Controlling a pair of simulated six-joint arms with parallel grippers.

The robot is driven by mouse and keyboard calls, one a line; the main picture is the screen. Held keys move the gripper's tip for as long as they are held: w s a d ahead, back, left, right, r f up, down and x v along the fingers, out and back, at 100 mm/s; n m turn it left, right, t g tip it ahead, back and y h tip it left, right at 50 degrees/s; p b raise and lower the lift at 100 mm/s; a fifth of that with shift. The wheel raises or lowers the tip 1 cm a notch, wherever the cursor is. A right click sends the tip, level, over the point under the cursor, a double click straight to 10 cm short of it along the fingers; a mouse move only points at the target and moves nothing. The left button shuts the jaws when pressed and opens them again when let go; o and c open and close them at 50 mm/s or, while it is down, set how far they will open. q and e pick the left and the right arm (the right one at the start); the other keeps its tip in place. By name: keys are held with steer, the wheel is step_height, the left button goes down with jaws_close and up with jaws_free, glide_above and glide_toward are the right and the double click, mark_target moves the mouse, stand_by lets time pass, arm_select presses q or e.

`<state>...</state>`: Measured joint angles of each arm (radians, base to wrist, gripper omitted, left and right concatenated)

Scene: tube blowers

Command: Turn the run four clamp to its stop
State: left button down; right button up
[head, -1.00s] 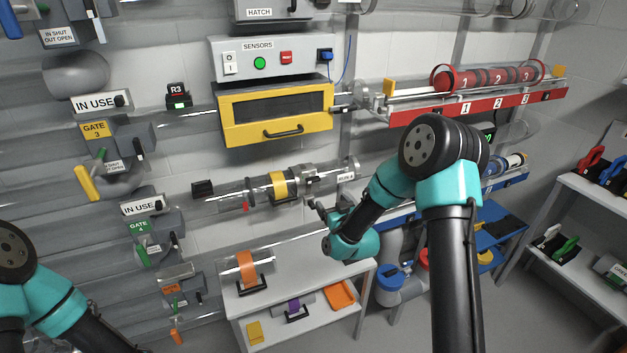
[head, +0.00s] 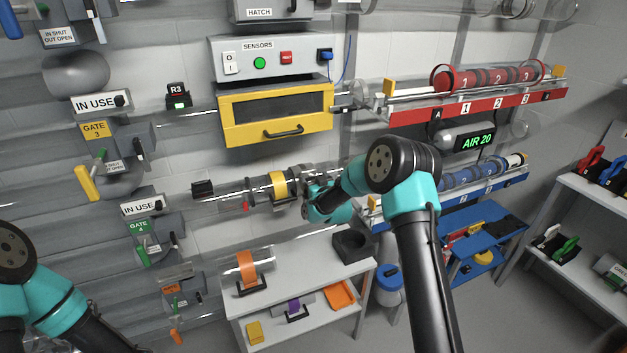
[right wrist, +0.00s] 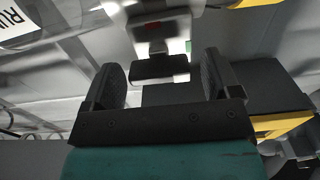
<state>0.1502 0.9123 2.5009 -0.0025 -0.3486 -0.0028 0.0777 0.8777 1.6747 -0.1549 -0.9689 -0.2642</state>
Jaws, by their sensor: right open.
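The run four tube line (head: 240,192) is clear with a yellow band (head: 279,184), at mid-height on the wall. The grey clamp (head: 306,172) is at its right end, mostly hidden behind my right wrist in the head view. My right gripper (head: 301,192) is at the clamp; its fingers are hard to make out there. In the right wrist view my right gripper (right wrist: 161,64) is open, with a dark block-like handle (right wrist: 160,68) between its fingers. I cannot tell whether they touch it. A label starting "RU" (right wrist: 20,24) shows at upper left. My left gripper is out of view.
The yellow-framed drawer (head: 275,113) sits just above the clamp. Below stands a white shelf (head: 300,262) with a black holder (head: 351,246) and an orange-banded tube (head: 247,265). A red rack (head: 480,106) is at upper right.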

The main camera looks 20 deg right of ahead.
steer(key=shift+w, duration=0.35)
steer(key=shift+c, duration=0.2)
steer(key=c, duration=0.9)
